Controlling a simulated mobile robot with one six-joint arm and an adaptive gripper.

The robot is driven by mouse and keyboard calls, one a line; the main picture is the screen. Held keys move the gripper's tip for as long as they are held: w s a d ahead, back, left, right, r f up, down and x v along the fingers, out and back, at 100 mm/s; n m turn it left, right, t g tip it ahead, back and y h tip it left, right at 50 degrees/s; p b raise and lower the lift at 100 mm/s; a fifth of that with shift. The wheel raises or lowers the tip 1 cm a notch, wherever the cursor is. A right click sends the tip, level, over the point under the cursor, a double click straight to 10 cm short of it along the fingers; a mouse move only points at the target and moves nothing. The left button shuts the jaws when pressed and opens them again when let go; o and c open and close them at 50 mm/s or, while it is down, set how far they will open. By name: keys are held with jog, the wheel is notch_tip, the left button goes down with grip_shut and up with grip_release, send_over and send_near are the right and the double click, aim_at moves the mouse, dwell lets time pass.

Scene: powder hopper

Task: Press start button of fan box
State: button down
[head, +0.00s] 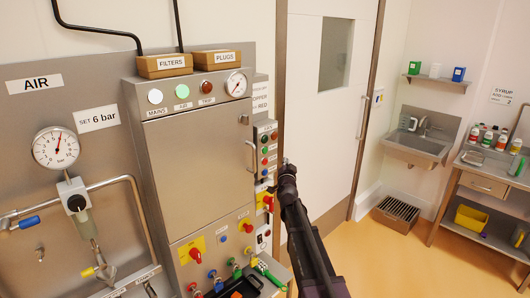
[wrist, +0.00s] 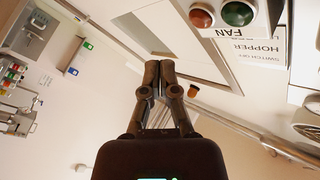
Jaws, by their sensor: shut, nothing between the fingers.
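The fan box (wrist: 222,8) shows at the top edge of the wrist view, upside down, with its FAN label (wrist: 230,33). It has a green button (wrist: 238,13) and a red button (wrist: 201,16); the rest is cut off by the frame. In the head view, a narrow button box (head: 265,148) is fixed beside the steel cabinet; its label is too small to read. My gripper (head: 286,165) is just right of this box in the head view. In the wrist view my gripper (wrist: 154,67) has its fingers together, empty, left of and below the buttons, touching neither.
The steel cabinet (head: 199,165) and the AIR panel with its gauge (head: 56,147) stand at left. Red-and-yellow switches (head: 268,200) sit below the button box. A white door (head: 329,110) is behind my arm. Open floor (head: 380,265) lies at right, before the sink (head: 416,148).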

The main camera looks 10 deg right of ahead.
aim_at(268, 150)
jog(key=shift+w+a, duration=0.85)
jog(key=shift+w, duration=0.35)
jog(key=shift+w+a, duration=0.9)
jog(key=shift+w, duration=0.25)
jog(key=shift+w+a, duration=0.85)
jog(key=shift+w, duration=0.35)
jog(key=shift+w, duration=0.1)
jog(key=shift+w+a, duration=0.25)
jog(key=shift+w, duration=0.05)
jog(key=shift+w+a, duration=0.25)
jog(key=shift+w, duration=0.1)
dwell(0.4)
jog(key=shift+s+d, duration=0.1)
jog(key=shift+s, duration=0.05)
jog(key=shift+s+d, duration=0.4)
jog(key=shift+s, duration=0.1)
jog(key=shift+s, duration=0.1)
dwell(0.5)
jog(key=shift+s+d, duration=0.75)
jog(key=shift+s, duration=0.25)
jog(key=shift+s+d, duration=0.75)
jog(key=shift+s, duration=0.2)
